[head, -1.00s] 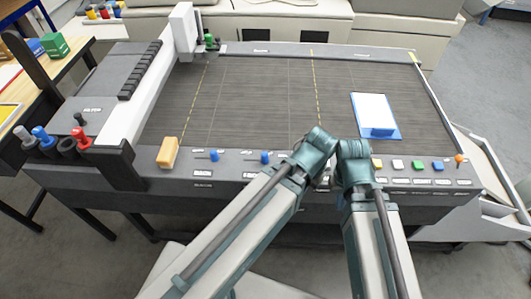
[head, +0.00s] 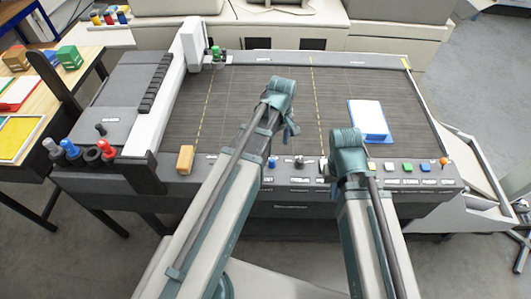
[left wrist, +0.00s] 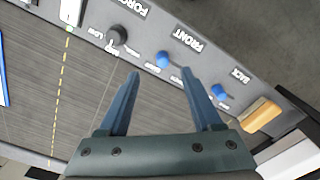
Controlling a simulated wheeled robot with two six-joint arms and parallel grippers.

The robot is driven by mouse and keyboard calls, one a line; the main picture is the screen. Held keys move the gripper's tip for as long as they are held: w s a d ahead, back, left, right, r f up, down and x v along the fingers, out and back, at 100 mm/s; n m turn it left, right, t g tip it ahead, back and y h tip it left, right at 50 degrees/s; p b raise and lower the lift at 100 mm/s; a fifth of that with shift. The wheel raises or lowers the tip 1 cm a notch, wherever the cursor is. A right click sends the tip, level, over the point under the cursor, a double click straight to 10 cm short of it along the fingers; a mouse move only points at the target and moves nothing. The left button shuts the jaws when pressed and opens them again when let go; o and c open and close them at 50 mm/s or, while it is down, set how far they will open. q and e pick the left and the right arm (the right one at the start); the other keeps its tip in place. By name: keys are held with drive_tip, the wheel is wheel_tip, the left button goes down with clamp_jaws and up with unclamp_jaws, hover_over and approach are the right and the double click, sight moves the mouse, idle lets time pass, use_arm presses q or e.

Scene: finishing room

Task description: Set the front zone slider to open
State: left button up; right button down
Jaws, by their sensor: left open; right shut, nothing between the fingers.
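The front zone slider is a blue knob on the table's near control strip, in the head view (head: 272,162) and under the word FRONT in the left wrist view (left wrist: 162,58). My left gripper (left wrist: 160,74) is open and empty, its fingertips on either side of the front slider in the picture; contact cannot be told. In the head view my left gripper (head: 291,128) hangs above the table surface, beyond the strip. A second blue slider, marked BACK (left wrist: 219,91), sits to the right. The front slider's end markings are too small to read. My right gripper (head: 347,148) is over the strip, its fingers hidden.
A dark knob (left wrist: 117,35) marked FORCE is beside the front slider. An orange block (head: 185,159) stands at the strip's left end. A white and blue block (head: 369,120) lies on the table's right. Coloured buttons (head: 407,167) line the strip's right. The table's middle is mostly clear.

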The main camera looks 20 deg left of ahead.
sight(272, 159)
use_arm(q)
drive_tip(key=shift+w+a+r+n, duration=0.3)
drive_tip(key=shift+a+n, duration=0.15)
drive_tip(key=shift+a, duration=0.1)
drive_tip(key=shift+w+a+r+n, duration=0.2)
drive_tip(key=shift+a+r+n, duration=0.1)
drive_tip(key=shift+a+n, duration=0.2)
use_arm(e)
drive_tip(key=shift+s+a+r, duration=0.2)
drive_tip(key=shift+s+r, duration=0.05)
drive_tip(key=shift+r, duration=0.35)
use_arm(q)
drive_tip(key=shift+f, duration=0.1)
use_arm(e)
drive_tip(key=shift+f, duration=0.1)
use_arm(q)
wheel_tip(272, 159, down, 14)
drive_tip(key=b, duration=1.3)
drive_tip(key=shift+r, duration=0.2)
use_arm(e)
wheel_tip(272, 159, down, 14)
drive_tip(key=shift+r, duration=0.2)
use_arm(q)
clamp_jaws()
